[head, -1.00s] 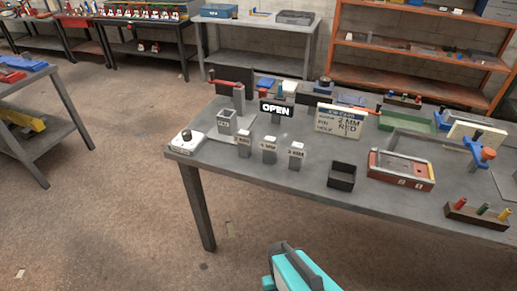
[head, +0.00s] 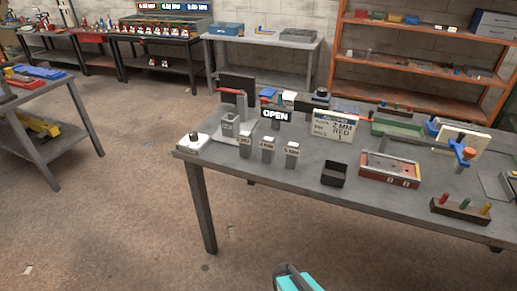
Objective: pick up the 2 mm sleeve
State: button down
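Three small grey labelled posts stand in a row near the table's front left: a left one (head: 245,147), a middle one (head: 267,150) and a right one (head: 292,155). They have pale tops, and look like the sleeves. Their labels end in MM, but the numbers are too small to read surely, so I cannot tell which is the 2 mm one. All stand upright and apart. A teal and dark part of mine (head: 300,281) shows at the bottom edge, well below the table. No gripper fingers show.
On the table (head: 225,168) are a fixture with a red handle (head: 229,91), an OPEN sign (head: 276,115), a card reading 2 MM RED (head: 334,126), a black bin (head: 334,174), a red-sided tray (head: 389,170) and a peg block (head: 460,209). The floor in front is clear.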

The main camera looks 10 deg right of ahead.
aim_at(244, 138)
jog(key=u, duration=0.15)
jog(key=i, duration=0.9)
jog(key=z, duration=0.25)
jog(key=k, duration=0.15)
jog(key=u, duration=1.7)
